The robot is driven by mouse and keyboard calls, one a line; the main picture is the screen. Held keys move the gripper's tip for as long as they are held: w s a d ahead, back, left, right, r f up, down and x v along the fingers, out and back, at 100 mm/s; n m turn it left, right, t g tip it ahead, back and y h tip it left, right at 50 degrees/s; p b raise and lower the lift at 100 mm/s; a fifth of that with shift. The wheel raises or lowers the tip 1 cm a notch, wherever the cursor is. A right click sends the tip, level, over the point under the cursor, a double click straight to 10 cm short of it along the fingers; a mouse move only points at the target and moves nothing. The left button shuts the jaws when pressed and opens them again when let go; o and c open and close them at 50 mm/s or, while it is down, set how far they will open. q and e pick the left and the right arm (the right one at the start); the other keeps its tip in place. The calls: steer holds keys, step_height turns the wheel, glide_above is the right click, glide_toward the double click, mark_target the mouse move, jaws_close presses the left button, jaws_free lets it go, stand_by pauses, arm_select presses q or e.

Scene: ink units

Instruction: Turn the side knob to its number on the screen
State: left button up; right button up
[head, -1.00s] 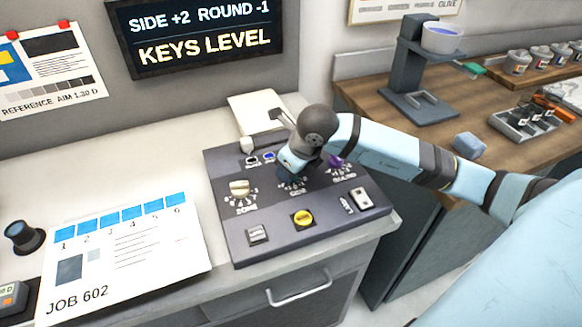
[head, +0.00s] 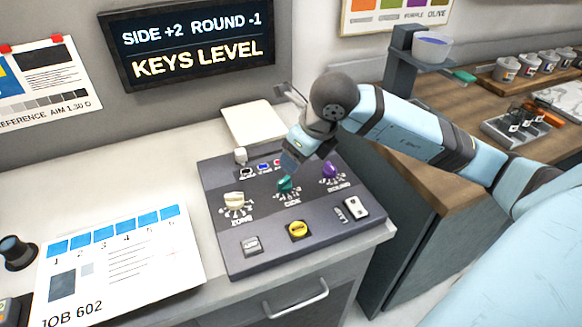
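The screen (head: 190,45) on the back wall reads "SIDE +2 ROUND -1" and "KEYS LEVEL". The dark control panel (head: 262,208) lies on the counter. Its teal side knob (head: 285,184) stands in the middle of the knob row, between the cream knob (head: 234,199) at left and the purple round knob (head: 330,168) at right. The marks around the side knob are too small to read. My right gripper (head: 290,163) is just above and behind the side knob, seemingly apart from it. Its fingertips are too unclear to tell open from shut. My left gripper is out of view.
A yellow button (head: 298,230), a grey button (head: 252,245) and a white switch (head: 356,208) sit on the panel's front part. A job sheet (head: 120,250) lies to the left. A wooden bench (head: 430,105) with a grey stand stands at right.

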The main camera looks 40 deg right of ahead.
steer(key=v, duration=0.3)
steer(key=shift+s+r, duration=0.15)
steer(key=shift+r, duration=0.1)
stand_by(0.4)
